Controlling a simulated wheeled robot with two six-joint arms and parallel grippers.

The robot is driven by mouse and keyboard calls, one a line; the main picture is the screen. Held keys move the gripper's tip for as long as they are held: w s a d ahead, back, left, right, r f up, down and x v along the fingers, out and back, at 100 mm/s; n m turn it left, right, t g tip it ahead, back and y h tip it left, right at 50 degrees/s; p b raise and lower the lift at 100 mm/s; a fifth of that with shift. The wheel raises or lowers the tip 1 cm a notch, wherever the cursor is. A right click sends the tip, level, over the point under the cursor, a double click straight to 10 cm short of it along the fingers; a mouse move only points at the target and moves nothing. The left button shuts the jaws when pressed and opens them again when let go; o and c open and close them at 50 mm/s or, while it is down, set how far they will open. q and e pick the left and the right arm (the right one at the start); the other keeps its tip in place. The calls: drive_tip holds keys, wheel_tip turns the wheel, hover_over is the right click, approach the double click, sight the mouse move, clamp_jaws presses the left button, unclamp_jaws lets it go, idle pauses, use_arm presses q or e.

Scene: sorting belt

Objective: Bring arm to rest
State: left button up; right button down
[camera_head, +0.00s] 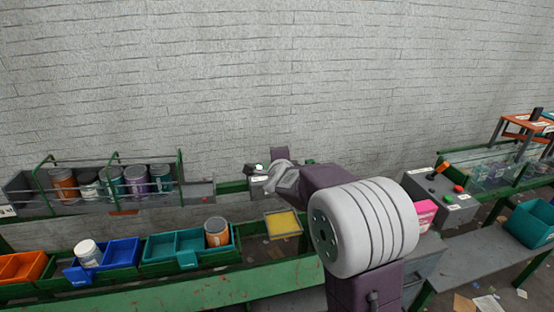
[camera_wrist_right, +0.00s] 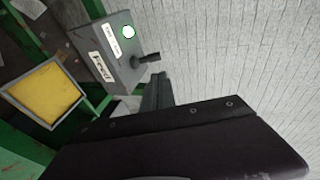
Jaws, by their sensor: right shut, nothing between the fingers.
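My right arm (camera_head: 365,228) reaches from the lower right across the middle of the head view, with its grey wrist beside a small control box (camera_head: 258,181). My right gripper (camera_wrist_right: 157,92) is shut and empty. In the right wrist view, the grey box (camera_wrist_right: 118,55) carries a "Feed" label, a lit green button (camera_wrist_right: 129,32) and a black lever (camera_wrist_right: 147,59). The gripper tips appear close to the lever; I cannot tell whether they touch. My left arm and gripper are not in view.
A yellow pad (camera_head: 283,223) lies in front of the box. Several cans stand in a caged rack (camera_head: 115,183) at left. Below are an orange bin (camera_head: 22,266), a blue bin (camera_head: 121,252) and a teal bin (camera_head: 160,247). Another control box (camera_head: 455,208) stands right of my arm.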

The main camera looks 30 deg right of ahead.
drive_tip(key=a+r+n+y+p, duration=0.1)
drive_tip(key=a+r+n+p, duration=0.15)
drive_tip(key=a, duration=0.25)
drive_tip(key=s+a+f+n+g+y+p, duration=0.3)
drive_tip(key=s+a+f+n+y, duration=0.2)
drive_tip(key=s+a+f+n, duration=0.35)
drive_tip(key=s+a+f+n+g, duration=0.1)
drive_tip(key=s+f+n+g, duration=0.3)
drive_tip(key=s, duration=0.6)
drive_tip(key=s+f+n+g, duration=0.4)
drive_tip(key=s+f+n, duration=0.3)
drive_tip(key=s, duration=0.3)
drive_tip(key=shift+s+a+f, duration=0.15)
drive_tip(key=shift+a+f, duration=0.05)
drive_tip(key=shift+a, duration=0.2)
